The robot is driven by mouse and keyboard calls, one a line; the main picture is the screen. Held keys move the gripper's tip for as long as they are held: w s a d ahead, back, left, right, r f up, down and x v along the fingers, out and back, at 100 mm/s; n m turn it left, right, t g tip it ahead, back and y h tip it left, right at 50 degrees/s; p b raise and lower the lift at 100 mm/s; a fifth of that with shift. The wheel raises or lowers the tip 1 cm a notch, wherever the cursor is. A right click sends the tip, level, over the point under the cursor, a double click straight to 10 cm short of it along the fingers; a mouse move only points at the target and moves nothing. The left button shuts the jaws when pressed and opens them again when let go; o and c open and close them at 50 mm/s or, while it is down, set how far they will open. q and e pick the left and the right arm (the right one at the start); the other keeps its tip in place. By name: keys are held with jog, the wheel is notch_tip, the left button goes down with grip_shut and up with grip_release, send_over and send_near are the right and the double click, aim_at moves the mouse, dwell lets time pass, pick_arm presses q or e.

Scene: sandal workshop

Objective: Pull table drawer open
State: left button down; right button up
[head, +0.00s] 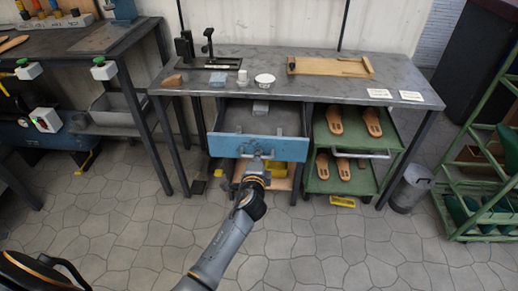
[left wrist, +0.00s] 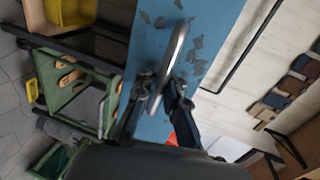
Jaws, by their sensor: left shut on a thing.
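The table drawer (head: 232,146) has a worn blue front and stands pulled out from under the grey metal table (head: 300,62). My left gripper (head: 257,160) is at the middle of the drawer front, shut on the drawer's handle. In the left wrist view the metal handle (left wrist: 176,55) runs between the fingers of the gripper (left wrist: 160,95), in front of the chipped blue drawer front (left wrist: 205,18). My right gripper is not in view.
A green rack (head: 385,178) with sandal soles stands under the table, right of the drawer. A metal bucket (head: 411,187) and a green shelf frame (head: 480,226) are farther right. Another workbench (head: 105,38) stands at the left. The stone floor in front is mostly clear.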

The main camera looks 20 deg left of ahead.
pick_arm(q)
jog(key=shift+f+v, duration=0.2)
jog(key=shift+v, duration=1.3)
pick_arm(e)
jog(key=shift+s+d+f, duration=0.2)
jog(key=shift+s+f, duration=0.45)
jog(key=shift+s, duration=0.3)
pick_arm(q)
jog(key=c, duration=1.7)
grip_release()
jog(key=shift+s, duration=0.1)
jog(key=v, duration=1.2)
